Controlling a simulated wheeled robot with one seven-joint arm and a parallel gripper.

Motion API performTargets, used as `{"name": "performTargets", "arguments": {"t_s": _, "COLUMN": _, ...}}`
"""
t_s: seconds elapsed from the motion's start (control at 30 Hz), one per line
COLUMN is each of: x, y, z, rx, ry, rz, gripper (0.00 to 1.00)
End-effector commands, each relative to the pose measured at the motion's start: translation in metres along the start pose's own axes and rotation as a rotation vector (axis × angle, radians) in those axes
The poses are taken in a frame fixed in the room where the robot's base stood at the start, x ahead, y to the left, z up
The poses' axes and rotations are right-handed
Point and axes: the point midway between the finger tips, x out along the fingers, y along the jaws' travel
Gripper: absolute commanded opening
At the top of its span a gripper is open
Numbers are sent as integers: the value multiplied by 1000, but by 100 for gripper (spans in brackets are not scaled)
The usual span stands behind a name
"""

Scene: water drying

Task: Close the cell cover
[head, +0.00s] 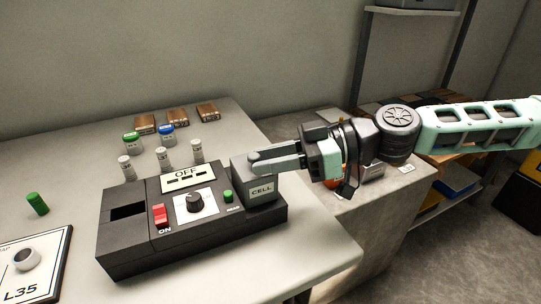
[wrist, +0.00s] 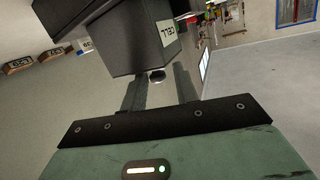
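The cell cover (head: 262,190) is a dark grey block with a white CELL label, at the right end of a black control box (head: 150,253). It stands higher than the box's panel; I cannot tell its exact hinge angle. My gripper (head: 256,163) reaches in from the right, its fingertips at the upper part of the cover and hiding some of it. In the wrist view the cover (wrist: 145,45) is just beyond the fingers (wrist: 158,90), which are apart. A small round dark part shows at the gap between them. Contact is unclear.
The box has a red switch (head: 160,215), a knob (head: 194,202) and a green button (head: 228,196). Several small cylinders stand behind it, with wooden blocks (head: 177,116) farther back. An L35 board (head: 50,255) lies left. The table's right edge is close to the box.

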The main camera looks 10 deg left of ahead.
Motion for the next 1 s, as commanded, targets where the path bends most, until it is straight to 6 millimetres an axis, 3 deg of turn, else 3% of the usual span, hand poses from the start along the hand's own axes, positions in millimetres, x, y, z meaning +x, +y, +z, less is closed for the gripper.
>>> {"name": "performTargets", "arguments": {"t_s": 0.57, "x": -6, "y": 6, "z": 4, "rx": 5, "ry": -2, "rz": 15, "gripper": 40}}
{"name": "performTargets", "arguments": {"t_s": 0.77, "x": -39, "y": 6, "z": 2, "rx": 5, "ry": 0, "rz": 17, "gripper": 40}}
{"name": "performTargets", "arguments": {"t_s": 1.0, "x": -96, "y": 2, "z": 0, "rx": 2, "ry": 1, "rz": 12, "gripper": 40}}
